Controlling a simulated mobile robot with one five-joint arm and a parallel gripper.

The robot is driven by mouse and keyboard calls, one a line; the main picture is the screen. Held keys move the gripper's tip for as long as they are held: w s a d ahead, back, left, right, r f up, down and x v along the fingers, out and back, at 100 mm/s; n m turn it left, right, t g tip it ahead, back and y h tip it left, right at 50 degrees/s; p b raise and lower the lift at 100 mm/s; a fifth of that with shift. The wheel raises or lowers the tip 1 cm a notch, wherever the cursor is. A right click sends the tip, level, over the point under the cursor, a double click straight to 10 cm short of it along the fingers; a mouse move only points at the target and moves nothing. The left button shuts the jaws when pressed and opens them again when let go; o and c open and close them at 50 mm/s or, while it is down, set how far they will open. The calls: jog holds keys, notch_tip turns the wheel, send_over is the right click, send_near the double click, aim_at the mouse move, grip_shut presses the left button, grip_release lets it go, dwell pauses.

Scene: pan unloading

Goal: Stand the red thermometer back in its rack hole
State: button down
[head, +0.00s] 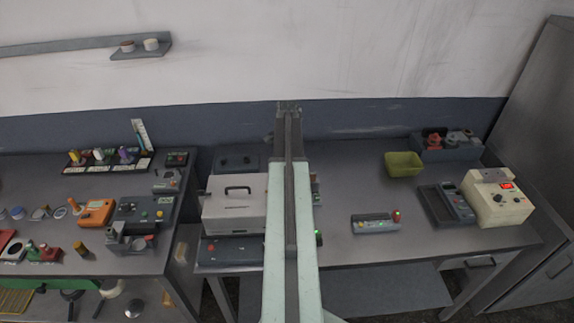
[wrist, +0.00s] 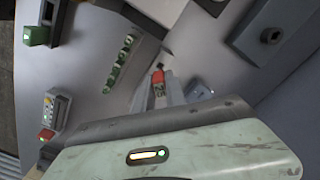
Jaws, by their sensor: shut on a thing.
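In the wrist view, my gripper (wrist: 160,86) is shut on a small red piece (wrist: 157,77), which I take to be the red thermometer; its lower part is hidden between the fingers. A narrow grey strip with several green-rimmed round spots (wrist: 121,64), possibly the rack, lies on the bench up and left of the fingers, apart from them. I cannot tell which hole is the thermometer's. In the head view, my arm reaches away over the bench, and the held piece cannot be made out.
A white case (head: 236,204) stands left of my arm. The bench between unit and bin is clear.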

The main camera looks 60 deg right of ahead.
jog(key=shift+f+b, duration=3.05)
jog(key=shift+b, duration=0.05)
dwell(1.5)
jog(key=c, duration=1.3)
grip_release()
jog(key=shift+r, duration=0.1)
notch_tip(320, 180, up, 8)
jog(key=p, duration=0.8)
jog(key=shift+f, duration=0.2)
